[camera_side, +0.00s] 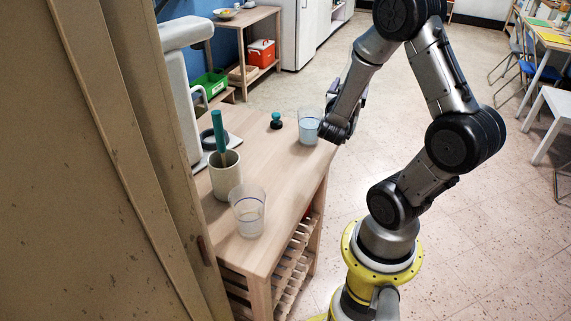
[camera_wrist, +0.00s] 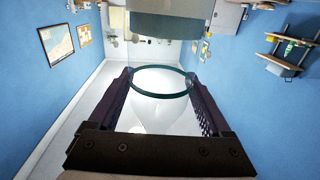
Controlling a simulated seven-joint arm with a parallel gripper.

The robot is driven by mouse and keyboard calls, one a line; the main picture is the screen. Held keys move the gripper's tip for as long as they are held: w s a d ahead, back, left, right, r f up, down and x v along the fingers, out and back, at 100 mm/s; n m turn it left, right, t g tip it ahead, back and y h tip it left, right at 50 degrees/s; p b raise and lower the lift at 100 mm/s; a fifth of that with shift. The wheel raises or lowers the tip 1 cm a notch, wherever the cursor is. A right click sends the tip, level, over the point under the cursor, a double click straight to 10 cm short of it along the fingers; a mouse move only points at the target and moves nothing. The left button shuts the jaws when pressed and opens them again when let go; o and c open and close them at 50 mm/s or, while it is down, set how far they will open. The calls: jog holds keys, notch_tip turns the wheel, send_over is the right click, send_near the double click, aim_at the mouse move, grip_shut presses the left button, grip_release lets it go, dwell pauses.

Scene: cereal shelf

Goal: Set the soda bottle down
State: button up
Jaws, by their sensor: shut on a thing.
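My gripper (camera_side: 333,129) is at the right edge of the wooden table, beside a clear, pale-blue vessel (camera_side: 309,128). In the wrist view the two dark fingers (camera_wrist: 160,78) are shut on this see-through vessel (camera_wrist: 162,108), which has a dark teal ring. It looks more like a cup than a bottle; no other thing in view is plainly a soda bottle. It appears upright at the table's far right corner. I cannot tell whether its base touches the tabletop.
The wooden table (camera_side: 262,205) also holds a clear cup with blue lines (camera_side: 248,212), a white holder (camera_side: 226,178) with a teal-handled tool, a small black-and-teal item (camera_side: 276,121) and a white machine (camera_side: 178,85). The middle of the tabletop is bare.

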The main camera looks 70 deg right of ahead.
jog(key=shift+t, duration=0.3)
jog(key=r, duration=0.7)
jog(key=shift+w+a+r, duration=0.25)
jog(key=shift+r, duration=0.05)
jog(key=w+a+n+t+y, duration=0.5)
jog(key=w+a+n+t, duration=0.15)
jog(key=a, duration=0.35)
jog(key=w+a+n+t+y, duration=0.5)
jog(key=a+t, duration=0.2)
jog(key=a, duration=0.2)
notch_tip(320, 180, down, 13)
jog(key=shift+a+f, duration=0.15)
jog(key=shift+a, duration=0.1)
jog(key=shift+f, duration=0.15)
jog(key=o, duration=1.3)
jog(key=shift+o, duration=0.2)
